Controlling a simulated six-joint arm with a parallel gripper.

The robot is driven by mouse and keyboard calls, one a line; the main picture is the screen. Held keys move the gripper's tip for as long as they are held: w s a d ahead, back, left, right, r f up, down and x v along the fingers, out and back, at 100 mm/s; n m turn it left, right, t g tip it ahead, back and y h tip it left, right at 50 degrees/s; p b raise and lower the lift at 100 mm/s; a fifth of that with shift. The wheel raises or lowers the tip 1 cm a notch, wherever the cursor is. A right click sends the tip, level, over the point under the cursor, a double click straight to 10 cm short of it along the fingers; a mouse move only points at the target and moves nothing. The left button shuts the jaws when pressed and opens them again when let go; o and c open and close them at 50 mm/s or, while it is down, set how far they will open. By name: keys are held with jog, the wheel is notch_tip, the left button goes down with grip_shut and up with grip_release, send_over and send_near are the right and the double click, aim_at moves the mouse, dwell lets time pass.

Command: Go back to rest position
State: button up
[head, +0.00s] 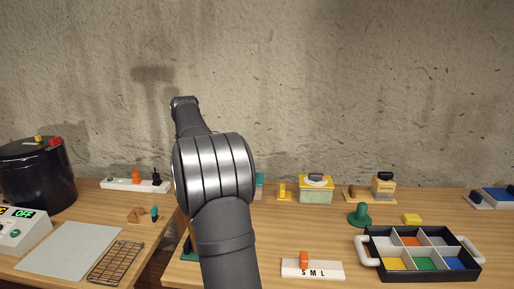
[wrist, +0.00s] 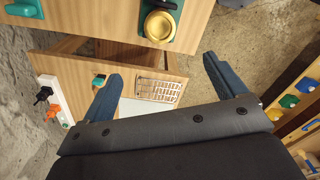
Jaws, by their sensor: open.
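My gripper (wrist: 162,67) shows in the wrist view with its two dark blue fingers spread wide and nothing between them. It hangs in the air above the gap between the two tables. The wire rack (wrist: 158,90) and part of the pale mat (wrist: 130,108) lie below and between the fingers. In the head view my arm rises in the middle, in front of the wall, and the gripper itself is hidden behind it.
The left table holds a black canner (head: 38,172), a control box (head: 20,232) and a plug strip (head: 137,185). The right table holds a divided tray (head: 368,243), an S M L block (head: 312,270), a green knob (head: 360,215) and a yellow block (head: 411,218). A brass knob (wrist: 159,25) shows in the wrist view.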

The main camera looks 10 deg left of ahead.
jog(key=shift+f, duration=0.15)
notch_tip(320, 180, down, 17)
jog(key=shift+f, duration=0.1)
dwell(0.4)
jog(key=shift+f, duration=0.1)
jog(key=shift+m, duration=1)
jog(key=m, duration=1.1)
jog(key=shift+m, duration=0.4)
dwell(1.2)
jog(key=shift+r, duration=0.2)
